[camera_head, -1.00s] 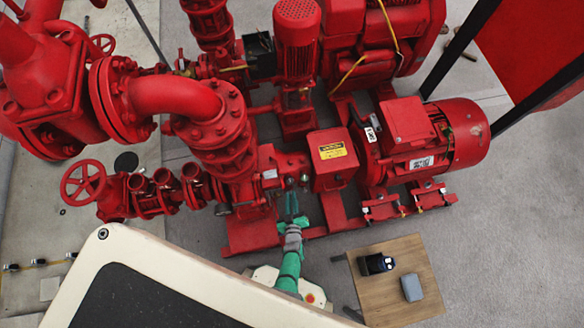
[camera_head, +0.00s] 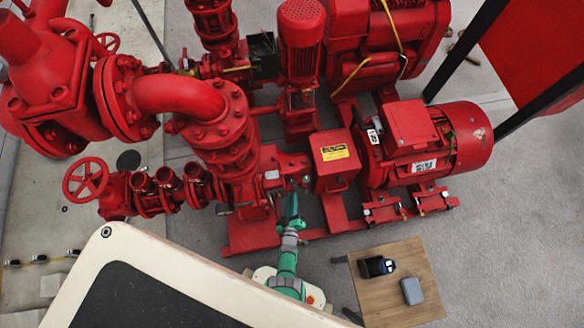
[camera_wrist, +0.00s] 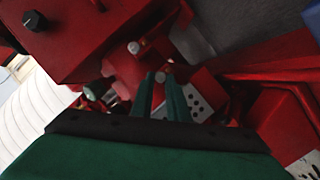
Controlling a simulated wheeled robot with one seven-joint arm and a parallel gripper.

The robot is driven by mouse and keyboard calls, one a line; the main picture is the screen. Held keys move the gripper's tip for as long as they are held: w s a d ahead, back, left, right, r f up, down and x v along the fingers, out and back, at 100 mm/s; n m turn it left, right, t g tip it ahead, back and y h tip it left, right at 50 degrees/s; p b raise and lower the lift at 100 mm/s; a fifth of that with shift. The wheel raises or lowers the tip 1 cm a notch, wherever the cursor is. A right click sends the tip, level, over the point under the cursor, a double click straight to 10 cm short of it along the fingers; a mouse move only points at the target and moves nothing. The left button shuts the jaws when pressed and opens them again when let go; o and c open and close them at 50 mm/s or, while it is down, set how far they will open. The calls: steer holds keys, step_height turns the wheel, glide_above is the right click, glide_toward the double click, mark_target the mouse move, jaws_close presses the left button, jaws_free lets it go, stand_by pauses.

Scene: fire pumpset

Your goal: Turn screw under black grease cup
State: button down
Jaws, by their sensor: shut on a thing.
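My gripper (camera_head: 292,203) is at the front of the red pump, right of the round pipe flange. In the wrist view, the two green fingers of my gripper (camera_wrist: 161,82) point at the pump body and are close together. They are shut on a small grey round screw head (camera_wrist: 160,76) between their tips. A black knob-like cup (camera_wrist: 36,20) sits on a red housing at the upper left of the wrist view, apart from the fingers. Whether it is the black grease cup I cannot tell. In the head view the screw is hidden or too small to make out.
A red box with a yellow label (camera_head: 334,153) stands right of my gripper, beside the red motor (camera_head: 436,145). A red handwheel (camera_head: 85,179) is at the left. A wooden table (camera_head: 405,262) with two small items stands at the lower right. Grey floor lies between.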

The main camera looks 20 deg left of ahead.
steer(key=c, duration=1.7)
jaws_free()
steer(key=shift+v, duration=5.35)
